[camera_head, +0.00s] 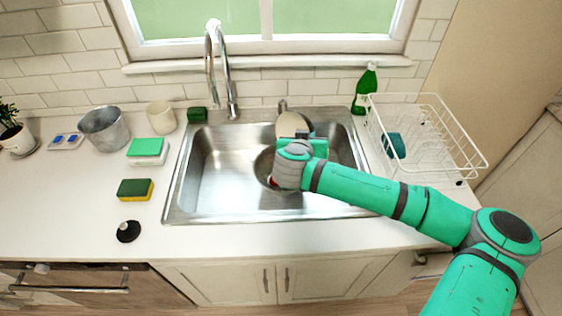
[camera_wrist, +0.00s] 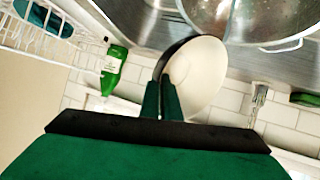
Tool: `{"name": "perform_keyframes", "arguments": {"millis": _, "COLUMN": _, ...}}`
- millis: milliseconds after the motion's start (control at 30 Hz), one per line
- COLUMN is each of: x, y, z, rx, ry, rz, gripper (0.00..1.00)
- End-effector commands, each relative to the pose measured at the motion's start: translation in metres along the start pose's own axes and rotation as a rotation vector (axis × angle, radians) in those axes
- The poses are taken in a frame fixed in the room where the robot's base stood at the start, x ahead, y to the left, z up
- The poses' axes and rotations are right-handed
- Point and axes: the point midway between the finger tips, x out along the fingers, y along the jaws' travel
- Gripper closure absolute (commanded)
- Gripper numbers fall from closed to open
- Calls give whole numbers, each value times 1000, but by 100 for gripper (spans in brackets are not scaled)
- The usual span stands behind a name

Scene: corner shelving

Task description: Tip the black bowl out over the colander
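The black bowl (camera_wrist: 203,78) is in my gripper (camera_wrist: 171,108), its dark outside showing along one edge and its pale inside facing the wrist camera. The two fingers are shut on its rim. A pale rounded patch shows inside near the fingers; I cannot tell what it is. In the head view, the bowl (camera_head: 291,124) is steeply tilted at the back right of the sink, with my gripper (camera_head: 304,136) partly hiding it. The metal colander (camera_wrist: 255,22) is beside the bowl in the wrist view. In the head view, the colander (camera_head: 263,165) sits in the sink, partly behind my wrist.
The steel sink (camera_head: 205,185) has free room at left. A faucet (camera_head: 230,85) rises behind it. A green bottle (camera_head: 365,90) and white dish rack (camera_head: 440,130) stand at right. A metal pot (camera_head: 102,128), a cream cup (camera_head: 160,116) and sponges (camera_head: 135,190) are at left.

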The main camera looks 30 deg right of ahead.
Motion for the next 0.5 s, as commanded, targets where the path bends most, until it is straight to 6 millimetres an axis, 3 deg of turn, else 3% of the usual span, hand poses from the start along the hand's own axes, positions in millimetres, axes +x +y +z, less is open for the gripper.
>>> {"name": "perform_keyframes", "arguments": {"millis": 200, "x": -14, "y": -11, "z": 3, "rx": -41, "ry": 75, "rz": 30, "gripper": 100}}
{"name": "perform_keyframes", "arguments": {"millis": 500, "x": 0, "y": 2, "z": -2, "rx": -1, "ry": 3, "rz": 3, "gripper": 100}}
